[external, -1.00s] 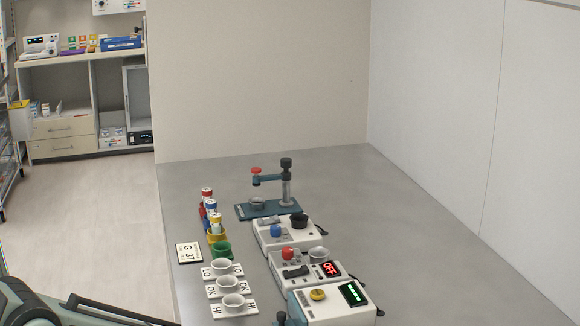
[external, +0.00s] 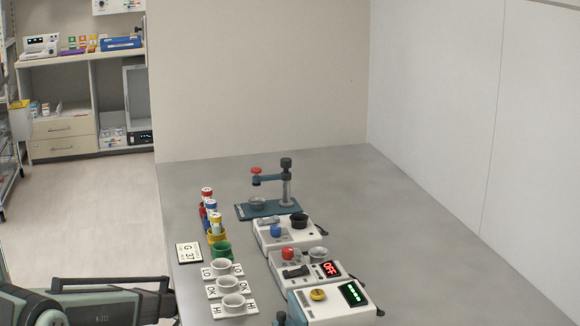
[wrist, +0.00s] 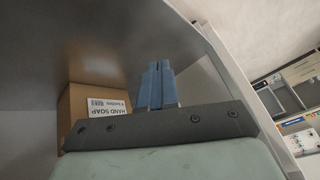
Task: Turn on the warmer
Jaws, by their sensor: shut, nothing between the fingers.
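A white device (external: 312,277) on the grey bench has a display reading OFF in red (external: 330,269), a red knob (external: 288,254), a black lever switch (external: 296,272) and a grey cup. In front of it is a white device with a yellow knob (external: 318,294) and a lit green display (external: 353,294). Behind it is a white device with a blue knob (external: 276,231) and a black cup (external: 299,221). No label naming a warmer is readable. My gripper (wrist: 157,68) shows in the wrist view, its blue fingers together and empty, away from these devices.
Cups on labelled cards (external: 235,301) and a G 37 card (external: 189,252) line the bench's left side. Colored-capped tubes (external: 207,194) and a red-knobbed stand (external: 286,180) are behind. A hand soap box (wrist: 92,108) is near my fingers. The bench's right side is clear.

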